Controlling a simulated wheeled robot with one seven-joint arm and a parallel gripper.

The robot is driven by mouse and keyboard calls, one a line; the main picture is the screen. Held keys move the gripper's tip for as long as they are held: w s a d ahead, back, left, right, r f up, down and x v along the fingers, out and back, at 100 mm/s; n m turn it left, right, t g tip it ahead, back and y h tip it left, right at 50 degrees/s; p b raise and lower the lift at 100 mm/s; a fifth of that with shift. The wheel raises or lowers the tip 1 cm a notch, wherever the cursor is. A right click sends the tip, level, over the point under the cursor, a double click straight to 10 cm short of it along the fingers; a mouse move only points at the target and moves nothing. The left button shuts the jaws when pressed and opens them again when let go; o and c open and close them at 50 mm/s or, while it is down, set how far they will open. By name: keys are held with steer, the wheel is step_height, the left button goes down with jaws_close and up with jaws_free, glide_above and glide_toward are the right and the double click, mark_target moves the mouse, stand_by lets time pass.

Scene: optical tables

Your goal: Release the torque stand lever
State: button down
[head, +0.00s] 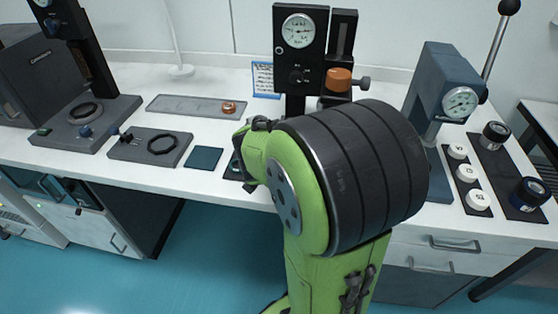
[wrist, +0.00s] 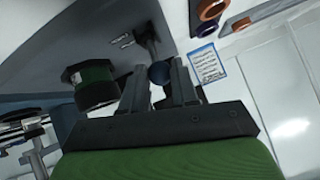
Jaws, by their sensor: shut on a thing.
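The lever ends in a dark blue ball knob (wrist: 158,74) on a short dark rod, seen in the wrist view. My gripper (wrist: 160,78) is shut on this knob, with one finger on each side of it. The rod runs from the knob toward a dark grey body (wrist: 110,38). In the head view my green and black arm hides the gripper, the lever and the lower part of the middle stand.
A black and green cylinder (wrist: 92,85) is close to the left finger. A printed card (head: 264,80) stands left of the middle stand. A grey press with a dial (head: 443,85) stands to the right, beside white weights (head: 467,172). A flat tray (head: 190,105) lies left.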

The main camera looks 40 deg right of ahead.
steer(key=shift+s+a+f+t+h+b, duration=0.4)
steer(key=shift+t+h+b, duration=0.35)
steer(key=shift+b, duration=0.65)
steer(key=shift+a, duration=0.1)
steer(key=c, duration=0.9)
jaws_free()
steer(key=shift+o, duration=0.2)
steer(key=p+v, duration=0.1)
steer(key=v, duration=1.4)
steer(key=shift+s+a, duration=0.25)
steer(key=shift+a, duration=0.1)
